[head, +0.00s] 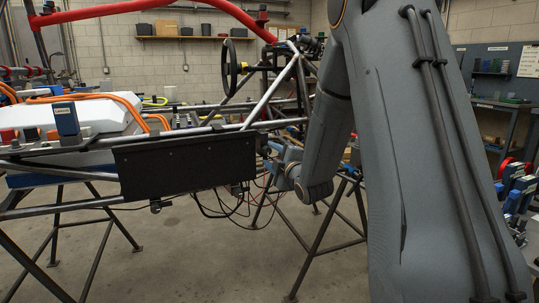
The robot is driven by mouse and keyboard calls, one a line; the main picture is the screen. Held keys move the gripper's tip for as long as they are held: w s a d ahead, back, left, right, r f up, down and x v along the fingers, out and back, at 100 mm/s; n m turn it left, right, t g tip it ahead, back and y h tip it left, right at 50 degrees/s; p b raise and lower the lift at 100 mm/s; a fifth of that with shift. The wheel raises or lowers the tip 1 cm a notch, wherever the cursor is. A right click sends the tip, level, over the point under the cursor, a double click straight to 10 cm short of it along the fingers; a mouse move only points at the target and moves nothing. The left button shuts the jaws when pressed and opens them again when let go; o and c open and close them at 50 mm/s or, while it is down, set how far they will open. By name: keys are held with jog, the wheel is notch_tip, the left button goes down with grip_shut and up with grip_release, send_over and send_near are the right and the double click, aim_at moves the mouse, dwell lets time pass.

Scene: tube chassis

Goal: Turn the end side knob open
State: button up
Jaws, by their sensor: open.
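The tube chassis carries a black side panel (186,168) on its near side. My gripper (270,161) is small in the head view, just past the panel's right end and below the steel side tubes. It points left toward the chassis. Its jaws are open, with nothing seen between them. The end side knob cannot be made out clearly; small dark parts crowd the panel's right end, partly behind my gripper. Whether the jaws stand around a knob or touch it, I cannot tell.
Loose black and red cables (228,207) hang below the panel near my gripper. Trestle legs (318,250) stand under the chassis. A steering wheel (229,67) and a red tube (190,6) rise above it. A workbench (508,108) stands at right. The near floor is clear.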

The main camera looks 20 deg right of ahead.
jog(key=s, duration=0.6)
jog(key=shift+s+d+p, duration=0.15)
jog(key=shift+p, duration=0.15)
jog(key=s+a+f+m+g, duration=0.3)
jog(key=s+a+f+g, duration=0.15)
jog(key=a, duration=0.35)
jog(key=s+a+f+m+g, duration=0.3)
jog(key=s+a+g, duration=0.1)
jog(key=s+a, duration=0.25)
jog(key=s+a+m+g, duration=0.2)
jog(key=s+a+g, duration=0.1)
jog(key=s, duration=0.6)
jog(key=s+a+m+g, duration=0.1)
jog(key=s+a+g, duration=0.2)
jog(key=s, duration=0.7)
jog(key=s+a+m+g, duration=0.2)
jog(key=s+a+g, duration=0.15)
jog(key=s, duration=0.55)
jog(key=d+r+m+h+p, duration=0.1)
jog(key=d+r+m+p, duration=0.3)
jog(key=d+r+p, duration=0.8)
notch_tip(320, 180, up, 2)
jog(key=p, duration=1)
jog(key=shift+s+d, duration=0.15)
jog(key=shift+d, duration=0.05)
